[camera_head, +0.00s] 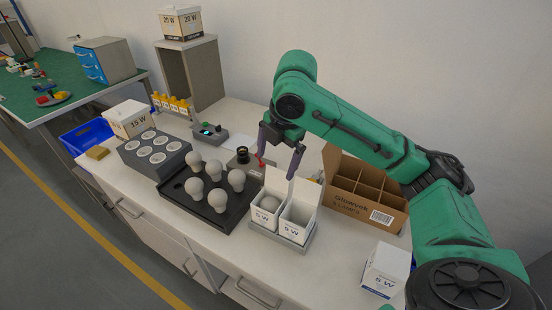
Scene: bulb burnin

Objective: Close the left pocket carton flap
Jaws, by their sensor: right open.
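Two small white cartons marked "5 W" stand side by side in a grey two-pocket holder (270,238) near the table's front. The left pocket carton (264,219) has a pale bulb (269,203) inside, and its flap (275,179) stands up at the back. The right pocket carton (294,226) looks empty, and its flap (306,191) is also up. My right gripper (278,167) is open above and behind the left carton, its fingers pointing down near the raised flap. Whether a finger touches the flap is unclear. My left gripper is not in view.
A black tray (215,224) with several bulbs is left of the holder. A grey block with round sockets (130,155) is farther left. A brown divided box (345,201) stands to the right, with a closed white carton (386,270) in front. Bare table lies between them.

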